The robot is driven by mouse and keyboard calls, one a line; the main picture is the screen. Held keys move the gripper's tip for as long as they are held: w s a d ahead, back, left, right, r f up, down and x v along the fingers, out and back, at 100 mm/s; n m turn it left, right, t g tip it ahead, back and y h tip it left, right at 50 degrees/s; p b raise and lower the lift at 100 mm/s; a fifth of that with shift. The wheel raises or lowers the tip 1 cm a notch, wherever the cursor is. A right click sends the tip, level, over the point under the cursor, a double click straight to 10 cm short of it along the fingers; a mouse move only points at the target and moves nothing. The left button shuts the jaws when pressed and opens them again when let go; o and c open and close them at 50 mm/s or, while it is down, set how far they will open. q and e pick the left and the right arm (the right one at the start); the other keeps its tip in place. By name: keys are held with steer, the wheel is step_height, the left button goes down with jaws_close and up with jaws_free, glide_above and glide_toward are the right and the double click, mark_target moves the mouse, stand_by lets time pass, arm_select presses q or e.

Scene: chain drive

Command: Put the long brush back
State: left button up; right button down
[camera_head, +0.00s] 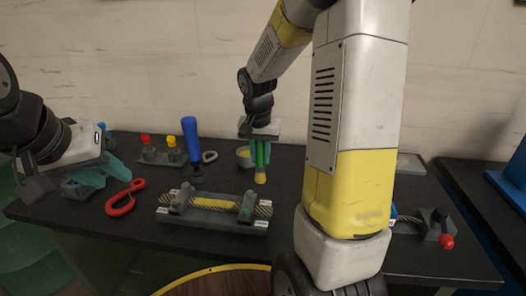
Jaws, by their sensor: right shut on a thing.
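The long brush (261,176) hangs upright below my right gripper (260,155), with a green handle and a pale yellow tip pointing down. My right gripper's teal fingers are shut on the handle, above the back middle of the table. The tip is just above or at the tabletop; I cannot tell if it touches. A small grey cup (243,156) with a yellowish inside stands just left of the brush. My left gripper (106,176) has its teal fingers apart and looks empty, over the table's left end.
A grey fixture with a chain (212,211) lies at the front middle. A red hook (123,198), a blue-handled tool (191,145) and a rack with red and yellow knobs (160,155) are to its left. A red-knobbed clamp (440,230) is at right. My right arm hides part of the table.

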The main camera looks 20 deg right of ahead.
steer(key=shift+w+d+f, duration=0.85)
steer(key=shift+w+d, duration=1)
steer(key=shift+w+d+f, duration=0.8)
steer(key=shift+w+d, duration=1)
steer(key=shift+d, duration=0.1)
steer(key=shift+w+d+f, duration=0.85)
steer(key=shift+w+d, duration=1)
steer(key=shift+f, duration=0.1)
steer(key=c, duration=1.2)
jaws_free()
